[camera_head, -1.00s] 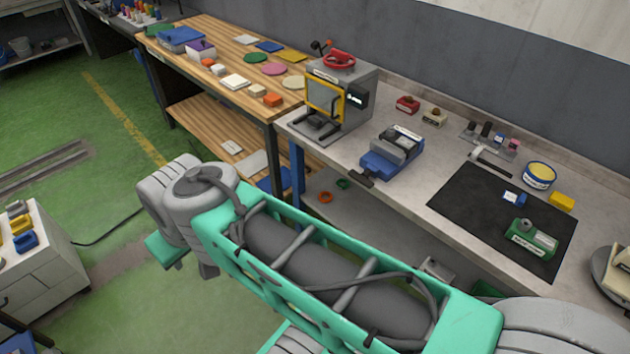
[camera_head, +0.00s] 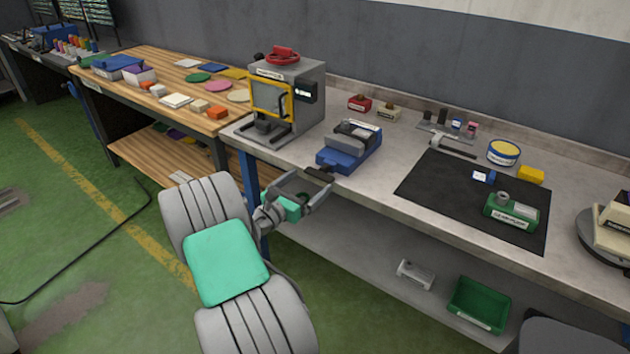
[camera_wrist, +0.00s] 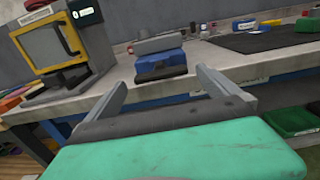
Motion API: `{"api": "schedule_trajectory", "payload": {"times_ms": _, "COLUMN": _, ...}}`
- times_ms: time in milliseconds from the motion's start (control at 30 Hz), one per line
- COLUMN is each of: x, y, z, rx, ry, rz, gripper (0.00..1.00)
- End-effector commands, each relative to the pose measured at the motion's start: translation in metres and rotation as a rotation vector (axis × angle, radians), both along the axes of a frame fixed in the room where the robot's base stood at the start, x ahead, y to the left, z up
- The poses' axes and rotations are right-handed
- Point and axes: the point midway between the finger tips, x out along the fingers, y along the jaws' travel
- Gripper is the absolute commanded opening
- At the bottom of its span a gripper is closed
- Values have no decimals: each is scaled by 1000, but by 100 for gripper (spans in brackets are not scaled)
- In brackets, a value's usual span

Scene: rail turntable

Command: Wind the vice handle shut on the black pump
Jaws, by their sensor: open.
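The blue vice (camera_head: 346,158) with grey jaws stands at the front edge of the grey bench; it also shows ahead in the wrist view (camera_wrist: 160,65). A dark labelled block, seemingly the black pump (camera_head: 357,128), sits at the vice's jaws; whether they touch it I cannot tell. The black vice handle (camera_head: 320,174) sticks out over the bench's front edge. My gripper (camera_head: 312,182) is open and empty, just in front of the bench edge near the handle. In the wrist view its two fingers (camera_wrist: 160,85) point toward the vice, apart from it.
A grey machine with a yellow-framed door (camera_head: 285,98) stands left of the vice. A black mat (camera_head: 425,185) to the right bears a green pump (camera_head: 512,210). A green bin (camera_head: 480,304) sits on the lower shelf. Bench surface between vice and mat is clear.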

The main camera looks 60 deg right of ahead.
Motion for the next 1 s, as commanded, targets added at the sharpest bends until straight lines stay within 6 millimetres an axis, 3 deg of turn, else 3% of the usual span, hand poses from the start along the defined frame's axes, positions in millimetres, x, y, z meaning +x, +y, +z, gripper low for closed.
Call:
{"api": "schedule_trajectory", "payload": {"times_ms": 200, "x": -6, "y": -35, "z": 0, "rx": 1, "ry": -3, "rz": -2, "gripper": 100}}
{"api": "schedule_trajectory", "payload": {"times_ms": 500, "x": -6, "y": -41, "z": 0, "rx": 2, "ry": -3, "rz": 0, "gripper": 100}}
{"api": "schedule_trajectory", "payload": {"times_ms": 1000, "x": -6, "y": -40, "z": 0, "rx": 1, "ry": -4, "rz": 0, "gripper": 60}}
